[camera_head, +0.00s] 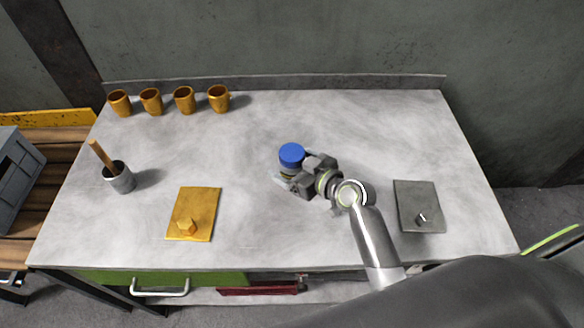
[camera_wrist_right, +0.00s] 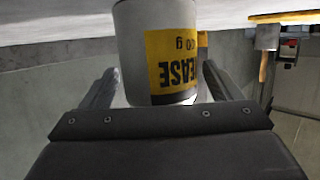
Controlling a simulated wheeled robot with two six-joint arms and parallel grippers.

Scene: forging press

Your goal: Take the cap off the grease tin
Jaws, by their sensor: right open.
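The grease tin (camera_head: 287,171) stands upright near the middle of the workbench, with its blue cap (camera_head: 291,153) on top. My right gripper (camera_head: 297,168) reaches in from the lower right at the tin's body, below the cap. In the right wrist view the grey tin (camera_wrist_right: 131,45) with its yellow GREASE label appears upside down, between the two spread fingers of the gripper (camera_wrist_right: 160,82). Gaps show beside the tin, so the fingers are open and not closed on it. The cap is out of the right wrist view. My left gripper is not in view.
On the workbench (camera_head: 350,110), several orange cups (camera_head: 184,100) line the back left. A grey pot (camera_head: 121,178) with a wooden-handled tool stands at left. A yellow plate (camera_head: 190,206) lies front left, a dark plate (camera_head: 417,196) at right. The back right is clear.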

